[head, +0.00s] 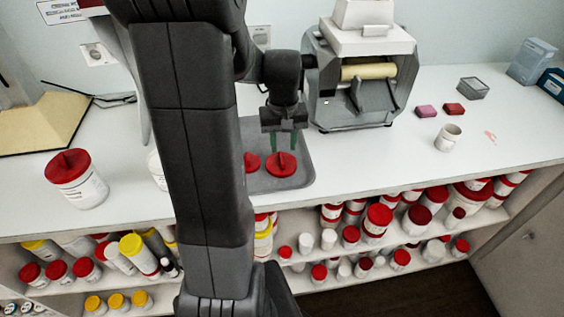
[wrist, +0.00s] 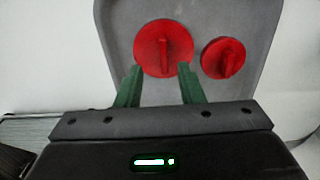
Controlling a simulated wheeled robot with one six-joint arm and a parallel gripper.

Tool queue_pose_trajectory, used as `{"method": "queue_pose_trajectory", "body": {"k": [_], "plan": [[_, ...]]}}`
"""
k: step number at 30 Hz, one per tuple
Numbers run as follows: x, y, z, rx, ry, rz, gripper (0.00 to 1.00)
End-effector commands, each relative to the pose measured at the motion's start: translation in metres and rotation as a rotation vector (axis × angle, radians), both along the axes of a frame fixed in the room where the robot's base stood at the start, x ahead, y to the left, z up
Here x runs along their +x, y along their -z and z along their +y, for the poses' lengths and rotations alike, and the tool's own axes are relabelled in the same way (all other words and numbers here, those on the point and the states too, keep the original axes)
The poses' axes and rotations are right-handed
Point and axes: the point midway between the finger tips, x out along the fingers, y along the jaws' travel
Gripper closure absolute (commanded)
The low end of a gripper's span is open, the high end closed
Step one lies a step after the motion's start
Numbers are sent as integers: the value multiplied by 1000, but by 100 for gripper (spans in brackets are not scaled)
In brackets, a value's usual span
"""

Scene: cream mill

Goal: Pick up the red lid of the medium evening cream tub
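A larger red lid (head: 282,164) with a raised grip bar lies on a grey tray (head: 302,178) on the white counter. A smaller red lid (head: 251,162) lies left of it, partly hidden by my arm. In the wrist view the larger lid (wrist: 163,48) is just beyond my fingertips, roughly centred between them; the smaller lid (wrist: 223,58) is to its right. I cannot tell from any label which is the medium tub's. My gripper (head: 285,147) points down over the tray, its green fingers apart and empty, as the wrist view (wrist: 160,76) also shows.
A white tub with a red lid (head: 75,180) stands at the left; another white tub (head: 157,170) is mostly hidden by my arm. A grey roller machine (head: 360,75) stands behind right of the tray. A mug (head: 448,138) is farther right. Shelves of jars are below.

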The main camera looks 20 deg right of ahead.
Motion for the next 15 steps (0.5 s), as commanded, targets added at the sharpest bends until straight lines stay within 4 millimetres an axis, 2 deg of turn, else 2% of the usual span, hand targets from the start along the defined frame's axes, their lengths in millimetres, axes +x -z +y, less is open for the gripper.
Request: {"method": "queue_pose_trajectory", "body": {"k": [9, 15], "plan": [[2, 42, 4, 2, 0, 5, 65], [2, 49, 4, 0, 0, 2, 65]]}}
